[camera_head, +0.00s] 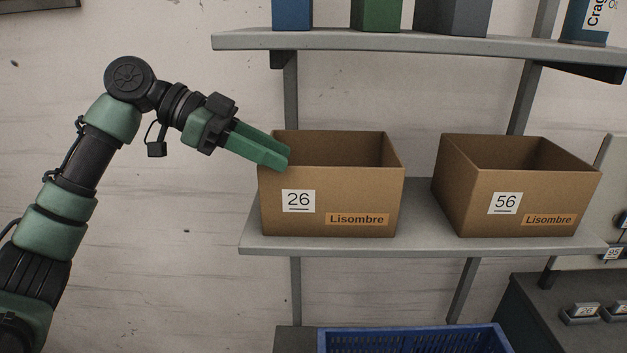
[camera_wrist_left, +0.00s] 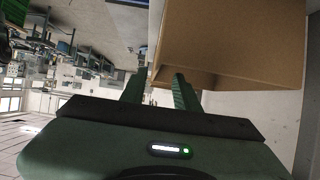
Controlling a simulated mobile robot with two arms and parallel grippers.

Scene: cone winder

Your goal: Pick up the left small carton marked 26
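The carton marked 26 (camera_head: 331,201) is an open-topped brown box with a "Lisombre" label. It stands upright on the left part of the middle shelf in the head view. My left gripper (camera_head: 287,157) reaches in from the left, its green fingertips at the carton's upper left rim, overlapping its near left corner. In the left wrist view the two fingers (camera_wrist_left: 158,90) are apart, with a gap between them. A brown carton surface (camera_wrist_left: 235,40) fills the upper right there, close to the fingers. I cannot tell whether they touch it. My right gripper is not in view.
A second open carton marked 56 (camera_head: 516,190) stands to the right on the same grey shelf (camera_head: 420,242), with a gap between. An upper shelf (camera_head: 420,45) holds blue, green and grey boxes. A blue crate (camera_head: 415,338) is below.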

